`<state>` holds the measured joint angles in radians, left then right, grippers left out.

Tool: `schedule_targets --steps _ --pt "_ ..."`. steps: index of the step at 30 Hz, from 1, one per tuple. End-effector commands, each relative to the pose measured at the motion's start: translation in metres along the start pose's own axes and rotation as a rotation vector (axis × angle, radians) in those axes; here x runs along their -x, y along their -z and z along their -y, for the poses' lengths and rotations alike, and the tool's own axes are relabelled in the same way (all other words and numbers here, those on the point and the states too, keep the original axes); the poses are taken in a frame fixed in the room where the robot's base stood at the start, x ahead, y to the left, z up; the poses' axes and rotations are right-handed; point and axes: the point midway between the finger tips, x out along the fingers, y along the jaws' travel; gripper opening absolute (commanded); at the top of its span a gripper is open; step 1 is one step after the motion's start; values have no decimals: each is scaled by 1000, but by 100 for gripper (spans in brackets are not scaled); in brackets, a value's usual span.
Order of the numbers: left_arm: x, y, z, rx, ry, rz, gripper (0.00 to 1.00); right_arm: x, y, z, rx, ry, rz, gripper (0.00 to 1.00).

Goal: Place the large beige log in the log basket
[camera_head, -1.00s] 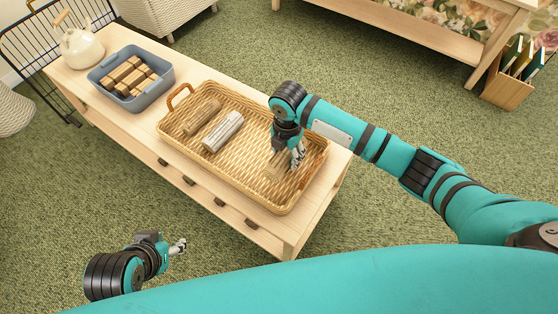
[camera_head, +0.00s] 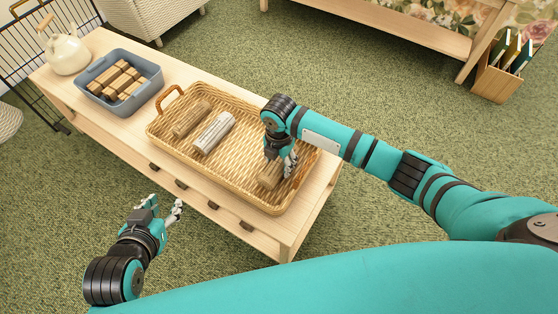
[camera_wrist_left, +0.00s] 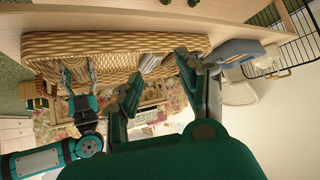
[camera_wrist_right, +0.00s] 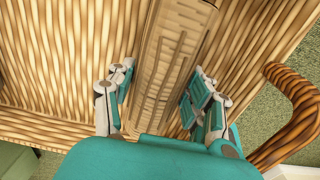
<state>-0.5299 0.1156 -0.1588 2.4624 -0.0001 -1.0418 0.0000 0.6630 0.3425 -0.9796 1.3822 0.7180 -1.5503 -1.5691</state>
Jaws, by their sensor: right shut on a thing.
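A beige log (camera_head: 268,179) lies in the wicker tray (camera_head: 223,187) at its right end. My right gripper (camera_head: 283,164) is shut on it from above, with fingers on both sides; the log (camera_wrist_right: 166,65) fills the middle of the right wrist view between the fingers (camera_wrist_right: 160,105). The log appears to be still at tray level. A brown log (camera_head: 191,118) and a pale grey log (camera_head: 213,133) lie in the tray's left half. My left gripper (camera_head: 162,208) is empty and open, off the table's front side; its fingers (camera_wrist_left: 165,95) stand apart in the left wrist view.
A blue-grey bin (camera_head: 103,106) with several small wood blocks stands left of the tray on the wooden table (camera_head: 110,130). A cream kettle (camera_head: 67,54) is at the far left end. A woven white basket (camera_head: 150,17) stands on the floor behind. A shelf unit is beyond.

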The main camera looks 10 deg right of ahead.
Motion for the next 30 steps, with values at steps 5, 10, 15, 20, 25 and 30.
schedule_targets --steps 5,10,15,20,25,30 --pt "0 0 0 0 0 -1 40 -1 0 0 1 1 0 72" --pt "0 0 0 0 1 0 40 -1 0 0 0 0 0 75" --pt "0 0 0 0 1 1 40 2 0 0 0 -1 0 75" --pt "6 -17 2 2 4 94 40 16 0 0 1 -1 0 75" --pt "22 -52 6 6 14 279 40 39 0 0 2 -1 0 75" --pt "45 -87 11 12 25 474 40 64 0 0 1 -1 1 75"
